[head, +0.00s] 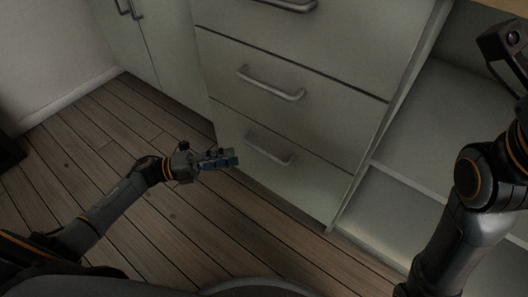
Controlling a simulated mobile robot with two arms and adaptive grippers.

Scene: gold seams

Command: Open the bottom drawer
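The bottom drawer (310,184) is the lowest of the stacked drawers in the pale cabinet. Its front looks flush with the cabinet, so it appears closed. Its metal bar handle (269,150) is on the upper left part of the front. My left gripper (230,160) is just left of this handle and a little lower in the picture, apparently not around it. Its fingers are small and dark, and I cannot tell whether they are open. My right arm comes in at the right edge; its gripper is not clearly visible.
A middle drawer with a handle (271,84) and an upper drawer are above. Open shelves (400,206) are to the right. A cabinet door (176,50) is at the left. The wooden floor (170,235) in front is clear.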

